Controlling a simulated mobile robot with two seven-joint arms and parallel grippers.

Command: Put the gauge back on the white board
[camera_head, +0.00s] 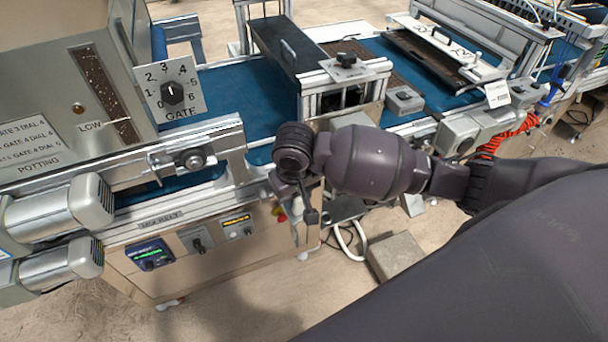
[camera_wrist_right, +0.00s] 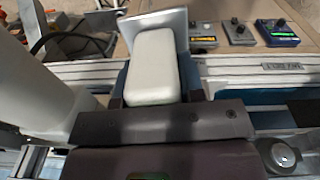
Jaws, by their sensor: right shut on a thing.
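My right gripper (camera_head: 308,214) hangs in front of the belt machine's near edge, its jaws mostly hidden by my wrist in the head view. In the right wrist view, the gripper (camera_wrist_right: 152,88) is shut on a pale grey rounded block (camera_wrist_right: 152,66), which looks like the gauge's handle. A flat grey plate (camera_wrist_right: 178,22) shows at its far end. My left gripper is not in view.
A hopper with a white GATE dial panel (camera_head: 174,92) stands at left. The blue belt (camera_head: 240,98) runs behind my gripper. Control boxes (camera_head: 150,254) sit on the machine's front below the rail. Grey motors (camera_head: 60,212) jut out at left. Sandy floor is open in front.

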